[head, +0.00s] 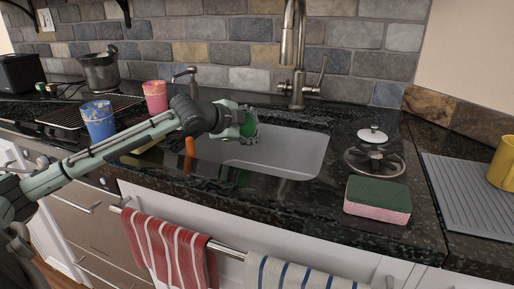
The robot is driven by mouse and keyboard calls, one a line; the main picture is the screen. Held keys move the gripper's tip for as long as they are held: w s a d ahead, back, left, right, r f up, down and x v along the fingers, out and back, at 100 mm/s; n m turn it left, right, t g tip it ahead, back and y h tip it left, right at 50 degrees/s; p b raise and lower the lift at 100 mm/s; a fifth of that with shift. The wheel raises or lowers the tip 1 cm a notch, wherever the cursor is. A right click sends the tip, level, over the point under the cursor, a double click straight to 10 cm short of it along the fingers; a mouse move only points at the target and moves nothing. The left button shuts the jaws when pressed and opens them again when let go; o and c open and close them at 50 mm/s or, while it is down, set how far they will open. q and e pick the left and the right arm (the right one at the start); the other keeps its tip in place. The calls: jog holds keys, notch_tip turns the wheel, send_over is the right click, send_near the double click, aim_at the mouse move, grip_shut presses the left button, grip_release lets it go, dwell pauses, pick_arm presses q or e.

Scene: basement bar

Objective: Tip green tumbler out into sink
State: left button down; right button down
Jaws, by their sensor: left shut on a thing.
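My left gripper (247,124) reaches in from the left and is over the left part of the sink (290,150). It is shut on the green tumbler (249,126), of which only a small part shows. The gripper hides the rest of the tumbler, so its tilt and contents cannot be told. The sink is a grey basin set in the dark counter, and its visible floor looks empty. My right gripper is not in view.
A tall faucet (293,60) stands behind the sink. A blue cup (98,121) and a pink cup (155,97) stand at left, near a drying rack. A yellow mug (503,163) sits farther right.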

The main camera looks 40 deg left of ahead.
pick_arm(q)
jog(key=shift+r+m+y, duration=0.1)
jog(key=shift+m+y, duration=0.2)
jog(key=shift+m, duration=0.1)
jog(key=shift+d+r+m+t, duration=0.15)
jog(key=shift+m+t, duration=0.15)
jog(key=shift+s+d+y, duration=0.1)
jog(key=shift+d+y, duration=0.15)
jog(key=shift+y, duration=0.25)
jog(key=shift+d+r+m+y, duration=0.15)
jog(key=shift+d+m+y, duration=0.15)
jog(key=shift+m, duration=0.4)
jog(key=shift+m+t, duration=0.3)
jog(key=shift+d+r+m+y, duration=0.15)
jog(key=shift+m+y, duration=0.45)
dwell(0.4)
notch_tip(320, 180, up, 6)
jog(key=d+m+t+y, duration=0.2)
jog(key=m+t, duration=0.2)
jog(key=m, duration=0.3)
jog(key=shift+s+y, duration=0.25)
jog(key=shift+y, duration=0.15)
